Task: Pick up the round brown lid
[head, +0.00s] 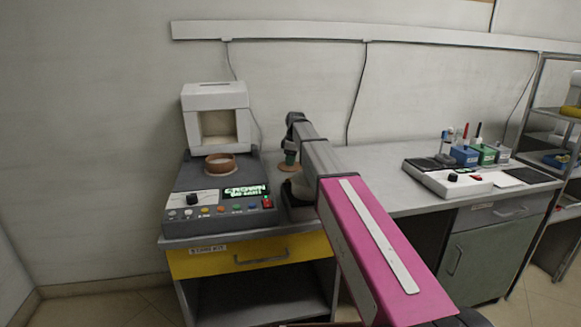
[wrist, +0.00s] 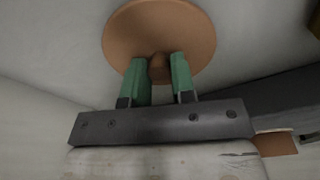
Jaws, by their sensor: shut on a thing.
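The round brown lid (wrist: 158,22) fills the top middle of the wrist view, with a small knob facing me. My gripper (wrist: 160,68) has its two green fingers on either side of that knob and is shut on it. In the head view, my gripper (head: 290,158) is at the end of my arm, right of the dark machine, and the lid (head: 289,167) shows as a thin brown edge just below the fingers. The lid appears held above the bench surface. My arm hides part of the bench beneath and behind it.
A dark control machine (head: 217,196) with a white open-fronted housing (head: 217,95) and a brown round dish (head: 220,163) stands at the left. A white-topped device (head: 449,182) and colored holders (head: 464,155) sit at the right. The grey bench (head: 385,165) between is mostly clear.

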